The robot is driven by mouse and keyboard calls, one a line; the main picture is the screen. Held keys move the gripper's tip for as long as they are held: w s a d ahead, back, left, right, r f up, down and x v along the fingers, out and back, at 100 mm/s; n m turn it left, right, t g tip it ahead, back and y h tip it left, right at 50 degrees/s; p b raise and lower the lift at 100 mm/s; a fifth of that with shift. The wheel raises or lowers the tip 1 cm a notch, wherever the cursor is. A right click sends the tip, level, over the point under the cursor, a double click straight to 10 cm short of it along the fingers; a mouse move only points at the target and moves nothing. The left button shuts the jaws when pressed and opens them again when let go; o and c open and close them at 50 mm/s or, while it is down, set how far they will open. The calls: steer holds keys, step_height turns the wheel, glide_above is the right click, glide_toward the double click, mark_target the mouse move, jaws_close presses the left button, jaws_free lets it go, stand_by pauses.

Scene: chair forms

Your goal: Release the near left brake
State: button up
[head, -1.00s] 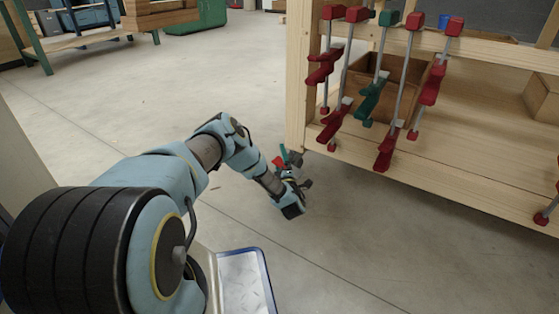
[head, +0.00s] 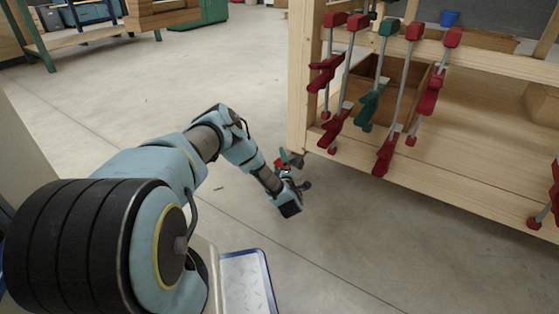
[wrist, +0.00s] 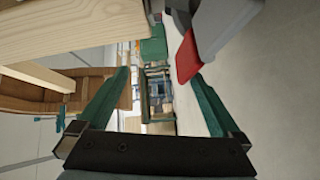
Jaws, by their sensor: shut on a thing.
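The near left brake is a red tab (wrist: 187,60) on a grey caster (wrist: 225,22) under the near left leg of the wooden bench. In the wrist view the tab is at the tip of my right-hand green finger. The red tab (head: 279,163) also shows small in the head view, by the bench leg's foot. My gripper (wrist: 157,75) is low beside the caster, its two fingers apart at the tips and holding on the brake tab. The exact contact is hard to see. In the head view my gripper (head: 284,158) partly covers the caster.
The wooden bench (head: 298,90) stands right, with several red and green clamps (head: 340,75) hanging on its front rail and a wooden box (head: 400,70) on its lower shelf. Bare concrete floor (head: 130,95) lies open to the left. A green-legged bench (head: 47,45) stands behind.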

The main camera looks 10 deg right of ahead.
steer(key=shift+s+d+r+p, duration=0.2)
steer(key=shift+s+d, duration=0.05)
steer(key=shift+s, duration=0.4)
steer(key=shift+s+d+r+p, duration=0.2)
steer(key=shift+s, duration=0.7)
steer(key=shift+c, duration=0.9)
steer(key=s+a+f+p, duration=0.1)
steer(key=s+f+p, duration=0.1)
steer(key=s, duration=0.6)
steer(key=shift+f+p, duration=0.15)
steer(key=shift+p, duration=0.25)
